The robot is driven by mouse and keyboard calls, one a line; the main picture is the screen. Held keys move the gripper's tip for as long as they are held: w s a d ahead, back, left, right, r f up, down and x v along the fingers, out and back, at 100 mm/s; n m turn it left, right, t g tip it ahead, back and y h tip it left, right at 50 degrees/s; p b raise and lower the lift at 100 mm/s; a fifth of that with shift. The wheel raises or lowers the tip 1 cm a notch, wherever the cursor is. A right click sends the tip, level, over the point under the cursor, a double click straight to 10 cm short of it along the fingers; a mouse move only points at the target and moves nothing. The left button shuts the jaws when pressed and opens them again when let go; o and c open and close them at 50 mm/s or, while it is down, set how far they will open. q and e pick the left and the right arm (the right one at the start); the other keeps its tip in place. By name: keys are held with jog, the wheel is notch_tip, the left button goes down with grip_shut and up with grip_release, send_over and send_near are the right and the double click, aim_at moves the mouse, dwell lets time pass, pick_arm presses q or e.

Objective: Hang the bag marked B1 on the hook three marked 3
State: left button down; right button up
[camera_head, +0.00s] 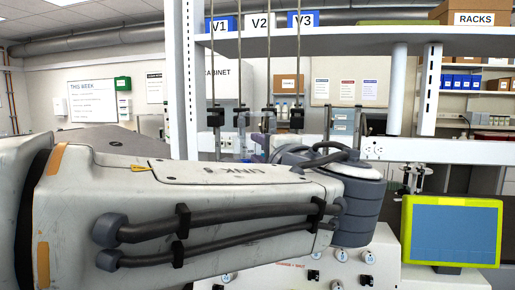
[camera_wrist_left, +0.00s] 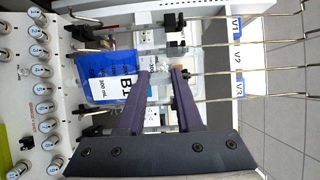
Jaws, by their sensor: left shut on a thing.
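The bag marked B1 (camera_wrist_left: 112,65) is blue with a white label; it shows on its side in the left wrist view. My left gripper (camera_wrist_left: 160,73) has purple fingers, shut on the end of the bag. In the head view my left arm mostly hides this gripper (camera_head: 262,143), and I cannot make out the bag clearly. Several thin rods with black holders (camera_head: 296,118) hang from the shelf close to the gripper. Metal hook wires (camera_wrist_left: 235,97) run past the fingers in the wrist view. I cannot read a mark 3 on any hook. My right gripper is not in view.
A white shelf (camera_head: 350,42) carries the signs V1 (camera_head: 220,24), V2 (camera_head: 259,23) and V3 (camera_head: 303,20). Below stands a white machine with knobs (camera_wrist_left: 40,100). A yellow-framed screen (camera_head: 452,232) is at the right. Rods crowd the space around the gripper.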

pick_arm(q)
jog(key=shift+w+d+p, duration=0.2)
jog(key=shift+w+p, duration=0.25)
jog(key=shift+w, duration=0.5)
jog(key=shift+w+d+p, duration=0.15)
jog(key=shift+w+p, duration=0.25)
jog(key=shift+w, duration=0.55)
jog(key=shift+w+d+f+b, duration=0.25)
jog(key=shift+w+f+b, duration=0.45)
jog(key=shift+w+f, duration=0.4)
jog(key=shift+w+f+b, duration=0.2)
jog(key=shift+w+b, duration=0.25)
jog(key=shift+b, duration=0.15)
jog(key=shift+f+b, duration=0.25)
jog(key=shift+b, duration=0.35)
grip_release()
jog(key=shift+d, duration=0.1)
